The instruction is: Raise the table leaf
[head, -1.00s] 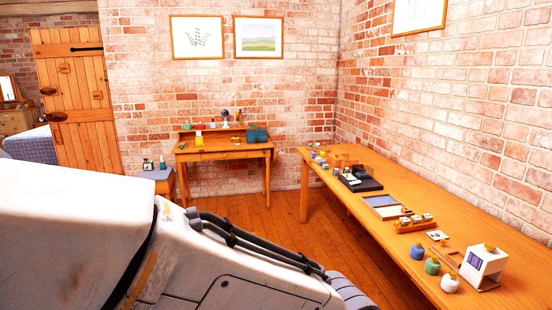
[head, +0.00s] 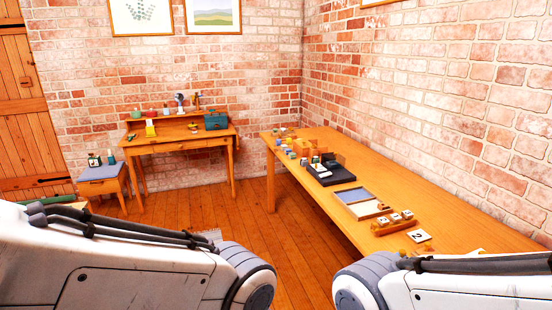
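A long wooden table (head: 410,192) runs along the right brick wall in the head view. A smaller wooden desk (head: 182,146) with a raised back shelf stands against the far wall. I cannot make out a hanging leaf on either one. My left arm crosses the lower left of the view and my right arm the lower right, over the near end of the long table. Both grippers are out of view.
On the long table are a black tray (head: 338,175), a blue-grey panel (head: 355,195), a wooden block holder (head: 393,224) and several small jars and blocks. A cushioned stool (head: 100,174) stands left of the desk. The plank floor (head: 254,205) between desk and table is clear.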

